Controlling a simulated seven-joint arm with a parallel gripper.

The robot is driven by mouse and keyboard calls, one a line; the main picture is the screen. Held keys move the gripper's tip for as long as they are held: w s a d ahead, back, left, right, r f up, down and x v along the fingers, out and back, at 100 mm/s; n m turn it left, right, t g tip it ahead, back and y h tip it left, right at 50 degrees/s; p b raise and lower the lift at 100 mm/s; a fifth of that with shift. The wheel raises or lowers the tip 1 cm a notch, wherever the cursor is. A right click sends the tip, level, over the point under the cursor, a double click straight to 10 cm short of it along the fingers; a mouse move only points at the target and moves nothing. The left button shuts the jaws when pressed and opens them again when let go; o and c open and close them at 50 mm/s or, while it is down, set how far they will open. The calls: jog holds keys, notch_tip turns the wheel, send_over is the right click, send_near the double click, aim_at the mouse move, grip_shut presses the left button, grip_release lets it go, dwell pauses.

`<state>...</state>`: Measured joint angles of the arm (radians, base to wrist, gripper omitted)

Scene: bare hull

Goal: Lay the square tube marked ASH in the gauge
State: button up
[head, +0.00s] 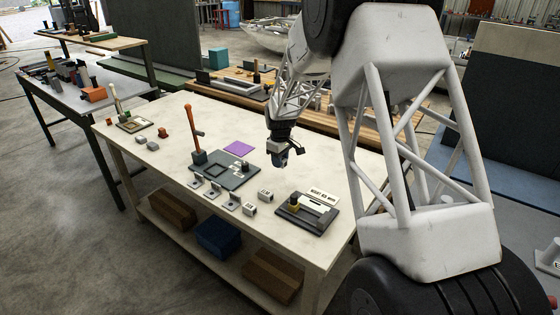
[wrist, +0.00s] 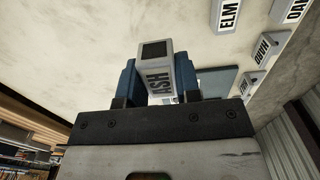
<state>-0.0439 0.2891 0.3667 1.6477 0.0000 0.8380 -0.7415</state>
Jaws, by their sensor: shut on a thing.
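My gripper (head: 281,160) hangs above the bench, over the area behind the row of small pieces. In the wrist view my gripper (wrist: 158,80) has its blue fingers closed on both sides of the square tube marked ASH (wrist: 156,70). The tube is light grey with a dark open end, and its label faces the camera. What looks like the gauge (head: 322,224) is a dark plate with a white part and a yellow-and-black block, at the bench's right end. A lettered sign (head: 323,196) stands behind it. The tube is apart from it.
Tubes marked ELM (wrist: 229,14) and OAK (wrist: 295,10) lie on the bench (head: 165,172). Small labelled pieces (head: 213,191) stand along the front. A dark fixture (head: 236,180) with an upright orange lever (head: 190,128) and a purple sheet (head: 239,148) lie left of my gripper.

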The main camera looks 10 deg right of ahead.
dwell(0.3)
jog(key=shift+w+d+f+m, duration=0.2)
jog(key=shift+w+f+m, duration=0.1)
jog(key=shift+f+m, duration=0.25)
jog(key=shift+w+d+f+m, duration=0.2)
jog(key=shift+w+f+m, duration=0.1)
jog(key=shift+m, duration=0.35)
jog(key=w+f+m, duration=0.1)
jog(key=m, duration=0.1)
jog(key=w+d+f+m, duration=0.1)
jog(key=f+m, duration=0.1)
jog(key=m, duration=0.1)
jog(key=w+d+f+m, duration=0.1)
jog(key=f+m, duration=0.1)
jog(key=shift+w, duration=0.2)
jog(key=shift+w+d+f+m, duration=0.3)
jog(key=shift+f+m, duration=0.15)
jog(key=shift+m, duration=0.3)
jog(key=shift+w+d+f+m, duration=0.2)
jog(key=shift+f+m, duration=0.25)
jog(key=shift+m, duration=0.3)
